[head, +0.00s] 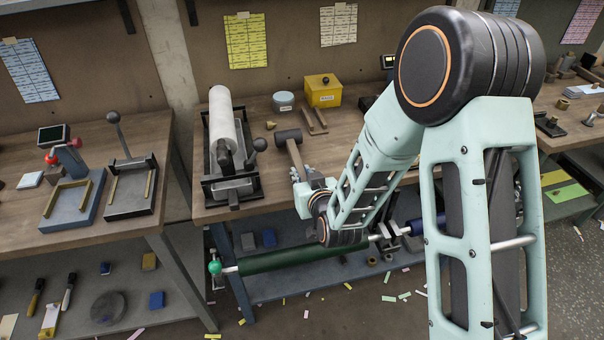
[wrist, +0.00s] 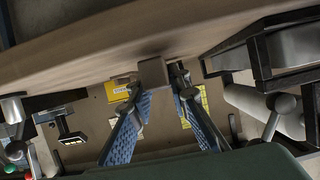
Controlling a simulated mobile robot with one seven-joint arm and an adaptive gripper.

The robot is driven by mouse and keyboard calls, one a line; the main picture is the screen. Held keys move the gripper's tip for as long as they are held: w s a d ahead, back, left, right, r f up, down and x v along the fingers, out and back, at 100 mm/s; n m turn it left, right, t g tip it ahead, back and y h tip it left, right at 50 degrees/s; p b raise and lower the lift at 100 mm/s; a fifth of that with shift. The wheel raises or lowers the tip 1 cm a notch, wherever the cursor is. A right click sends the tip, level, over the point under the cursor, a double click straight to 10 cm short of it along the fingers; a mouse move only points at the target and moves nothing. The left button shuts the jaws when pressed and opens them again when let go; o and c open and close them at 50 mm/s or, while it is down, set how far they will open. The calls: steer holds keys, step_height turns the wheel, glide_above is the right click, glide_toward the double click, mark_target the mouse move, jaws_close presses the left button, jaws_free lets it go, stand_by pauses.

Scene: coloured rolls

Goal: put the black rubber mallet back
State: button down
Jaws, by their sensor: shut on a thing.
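The black rubber mallet shows in the head view, its dark head (head: 288,136) to the back and its pale wooden handle (head: 296,158) running toward me. My gripper (head: 303,182) is shut on the near end of the handle, above the front part of the middle bench (head: 262,205). I cannot tell whether the mallet head touches the bench top. In the wrist view the two blue padded fingers of my gripper (wrist: 160,88) stand a little apart with a brown block-like end (wrist: 152,68) between them, likely the handle; the mallet head is not clear there.
A white roll in a black stand (head: 226,130) is left of the mallet. A yellow box (head: 323,92), a grey-blue round tin (head: 283,101) and wooden strips (head: 313,120) are behind. A dark green roll (head: 290,254) lies below the bench's front edge. Paper scraps litter the floor.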

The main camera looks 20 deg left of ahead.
steer(key=shift+f+b, duration=0.55)
steer(key=c, duration=1.7)
jaws_free()
steer(key=shift+c, duration=0.2)
steer(key=o, duration=0.5)
steer(key=shift+v, duration=3)
steer(key=shift+r, duration=0.1)
